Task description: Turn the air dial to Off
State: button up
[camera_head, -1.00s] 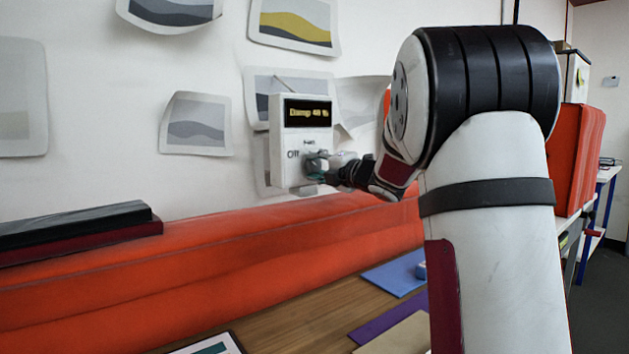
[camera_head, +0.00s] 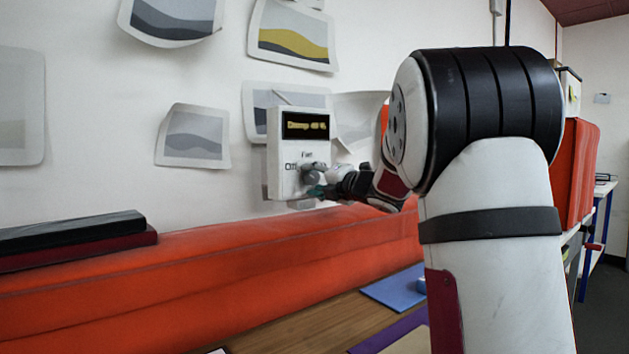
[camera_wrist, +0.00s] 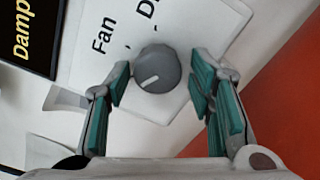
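The white control box (camera_head: 277,150) hangs on the wall, with a dark display (camera_head: 305,125) that seems to show a Damp reading. The dial is a round grey knob (camera_wrist: 158,68) with a white mark pointing to the lower left in the wrist view. "Fan" and part of a word starting with "D" show beside it; an "Off" label (camera_head: 291,167) shows left of the dial in the head view. My gripper (camera_wrist: 162,76) is open, its teal-padded fingers on either side of the knob with small gaps. The left finger covers part of the panel beside the mark.
Paper pictures (camera_head: 194,136) hang on the wall around the box. A long orange cushion (camera_head: 200,275) runs below it, with dark flat boxes (camera_head: 70,235) on its left. A wooden surface (camera_head: 300,325) with a blue mat (camera_head: 395,288) lies in front.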

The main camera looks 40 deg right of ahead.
jog(key=shift+s+r, duration=0.1)
jog(key=shift+s, duration=0.05)
jog(key=shift+s+d, duration=0.1)
jog(key=shift+s, duration=0.25)
jog(key=s, duration=1.1)
jog(key=shift+d, duration=0.1)
